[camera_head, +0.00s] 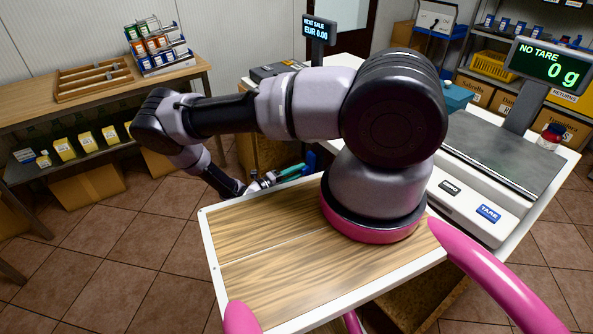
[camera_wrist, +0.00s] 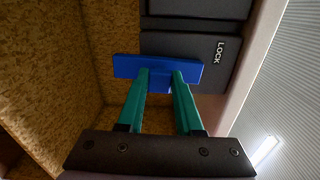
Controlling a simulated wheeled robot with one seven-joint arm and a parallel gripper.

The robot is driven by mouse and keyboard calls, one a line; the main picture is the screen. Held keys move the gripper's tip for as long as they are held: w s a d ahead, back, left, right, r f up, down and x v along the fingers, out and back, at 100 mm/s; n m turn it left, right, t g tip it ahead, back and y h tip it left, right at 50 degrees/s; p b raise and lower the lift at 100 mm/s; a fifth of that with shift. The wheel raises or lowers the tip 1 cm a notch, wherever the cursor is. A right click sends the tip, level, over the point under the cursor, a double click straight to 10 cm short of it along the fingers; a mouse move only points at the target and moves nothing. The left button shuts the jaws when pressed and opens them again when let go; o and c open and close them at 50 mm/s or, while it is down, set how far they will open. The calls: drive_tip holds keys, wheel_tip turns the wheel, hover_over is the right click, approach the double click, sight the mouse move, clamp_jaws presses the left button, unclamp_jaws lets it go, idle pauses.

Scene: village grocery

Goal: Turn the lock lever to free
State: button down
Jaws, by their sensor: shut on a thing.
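The blue lock lever (camera_wrist: 125,66) lies across the wrist view as a short bar in front of a black housing (camera_wrist: 180,47). The word LOCK is printed on the housing to the right of the lever. My gripper (camera_wrist: 160,78) has its two green fingers on either side of the lever's middle part, shut on it. In the head view my gripper (camera_head: 291,172) reaches down past the far edge of the wooden-topped board, beside the counter. A bit of blue (camera_head: 310,161) shows at its fingertips there. No FREE marking is visible.
Brown speckled board panels (camera_wrist: 60,60) stand left of the lever, with a pale edge to its right. In the head view, the scale (camera_head: 500,160) stands right of my arm. A wooden table (camera_head: 100,85) with a rack is at back left. Tiled floor is open between.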

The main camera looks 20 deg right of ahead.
drive_tip(key=shift+s+n, duration=0.15)
drive_tip(key=shift+n, duration=0.25)
drive_tip(key=c, duration=0.6)
unclamp_jaws()
drive_tip(key=shift+o, duration=0.2)
drive_tip(key=s+a, duration=0.2)
drive_tip(key=a, duration=0.8)
drive_tip(key=shift+a, duration=0.35)
